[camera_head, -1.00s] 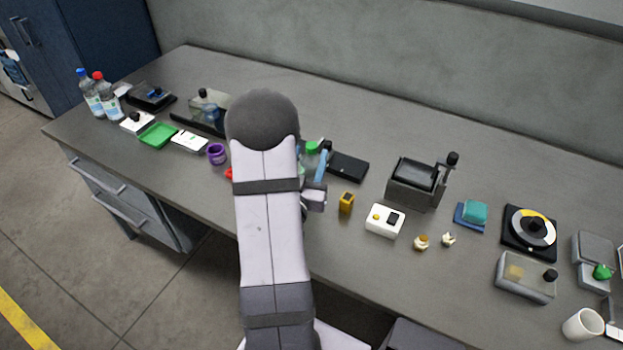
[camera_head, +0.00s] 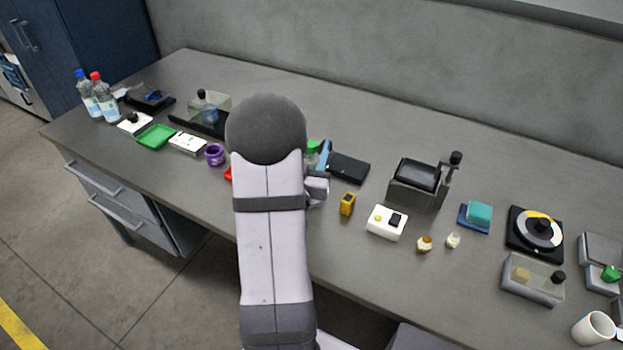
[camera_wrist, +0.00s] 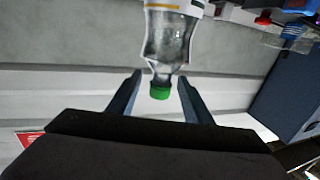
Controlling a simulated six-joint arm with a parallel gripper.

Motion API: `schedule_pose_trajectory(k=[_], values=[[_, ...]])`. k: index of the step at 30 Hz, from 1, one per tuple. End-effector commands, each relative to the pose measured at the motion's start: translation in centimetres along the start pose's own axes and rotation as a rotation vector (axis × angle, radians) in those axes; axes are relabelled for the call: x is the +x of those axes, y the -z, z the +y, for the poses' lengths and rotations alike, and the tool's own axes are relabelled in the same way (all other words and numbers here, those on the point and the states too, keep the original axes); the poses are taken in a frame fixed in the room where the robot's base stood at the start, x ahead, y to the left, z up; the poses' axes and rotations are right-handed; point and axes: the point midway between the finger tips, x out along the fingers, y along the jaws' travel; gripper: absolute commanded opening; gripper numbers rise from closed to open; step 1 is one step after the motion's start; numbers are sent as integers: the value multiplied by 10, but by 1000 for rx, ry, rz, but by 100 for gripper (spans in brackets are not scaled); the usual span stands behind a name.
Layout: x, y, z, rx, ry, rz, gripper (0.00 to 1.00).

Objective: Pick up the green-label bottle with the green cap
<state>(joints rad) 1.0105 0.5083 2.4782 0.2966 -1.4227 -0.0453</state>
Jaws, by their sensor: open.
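The clear bottle with the green cap shows in the wrist view (camera_wrist: 168,45), upside down in the picture, with its cap between my two fingers. Only the edge of its label is in that view, white with yellow-orange and dark marks. My gripper (camera_wrist: 158,92) is open, one finger on each side of the cap and neck, with gaps between. In the head view the green cap (camera_head: 313,146) peeks out to the right of my arm, which hides most of the bottle and my gripper.
Two bottles with blue and red (camera_head: 96,76) caps stand at the left end of the bench. A green tray (camera_head: 156,137) and a purple cup (camera_head: 214,154) lie left of my arm. A black flat box (camera_head: 349,168) and a yellow item (camera_head: 347,204) lie right of it.

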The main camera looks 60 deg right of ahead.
Motion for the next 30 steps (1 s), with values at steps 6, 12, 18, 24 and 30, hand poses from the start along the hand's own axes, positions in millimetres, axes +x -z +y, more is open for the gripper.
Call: schedule_pose_trajectory(k=[6, 12, 18, 24, 30], values=[[26, 4, 0, 0, -1, -1, 46], [40, 3, -1, 0, 0, -1, 46], [42, 2, -1, 0, 1, -1, 46], [42, 2, -1, 0, 1, 0, 15], [42, 2, -1, 0, 1, 0, 0]])
